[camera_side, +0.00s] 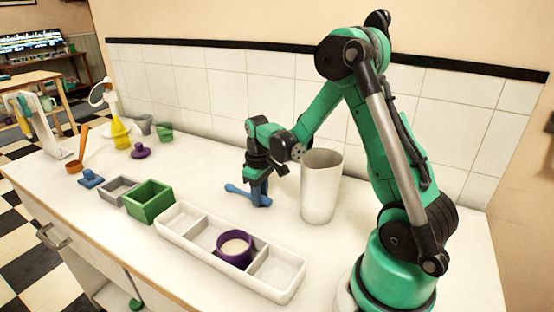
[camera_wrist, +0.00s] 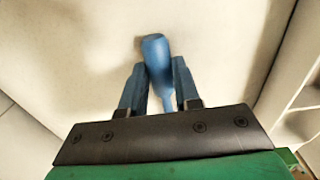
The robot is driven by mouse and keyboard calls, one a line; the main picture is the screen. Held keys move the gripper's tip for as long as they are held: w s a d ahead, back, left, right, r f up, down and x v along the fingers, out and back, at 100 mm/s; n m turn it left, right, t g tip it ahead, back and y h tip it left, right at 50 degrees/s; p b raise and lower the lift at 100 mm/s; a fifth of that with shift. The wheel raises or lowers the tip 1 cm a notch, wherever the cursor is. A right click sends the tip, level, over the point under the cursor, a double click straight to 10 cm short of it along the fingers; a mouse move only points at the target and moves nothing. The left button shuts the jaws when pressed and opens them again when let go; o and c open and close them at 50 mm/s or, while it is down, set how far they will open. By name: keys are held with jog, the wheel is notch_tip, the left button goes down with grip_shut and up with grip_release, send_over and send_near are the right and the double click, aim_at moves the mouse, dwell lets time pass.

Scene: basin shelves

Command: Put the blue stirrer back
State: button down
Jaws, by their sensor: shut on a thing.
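The blue stirrer (camera_side: 237,190) lies at counter height near the middle of the white counter, its visible end pointing left. My gripper (camera_side: 262,198) points down and its blue fingers are shut on the stirrer. In the wrist view the stirrer (camera_wrist: 155,52) runs between the two fingertips (camera_wrist: 157,80), with its wider end beyond them and a thinner part between them. I cannot tell whether the stirrer touches the counter. Its other end is hidden by the fingers in the side view.
A tall whitish cup (camera_side: 320,190) stands close right of my gripper. In front is a white divided tray (camera_side: 184,221) with a purple bowl (camera_side: 233,256) in it. A green box (camera_side: 150,208) and grey box (camera_side: 113,190) are left. The tiled wall (camera_side: 220,85) is behind.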

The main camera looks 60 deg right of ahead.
jog(key=shift+f, duration=0.25)
jog(key=shift+c, duration=0.3)
grip_release()
jog(key=shift+r, duration=2.95)
jog(key=s+a+r+t, duration=0.2)
jog(key=a+r+t, duration=0.1)
jog(key=a, duration=0.4)
jog(key=s+a+r+t, duration=0.2)
jog(key=a+r+t, duration=0.2)
jog(key=a, duration=0.3)
jog(key=shift+s+a+r, duration=0.15)
jog(key=shift+a+r, duration=0.1)
jog(key=shift+a, duration=0.15)
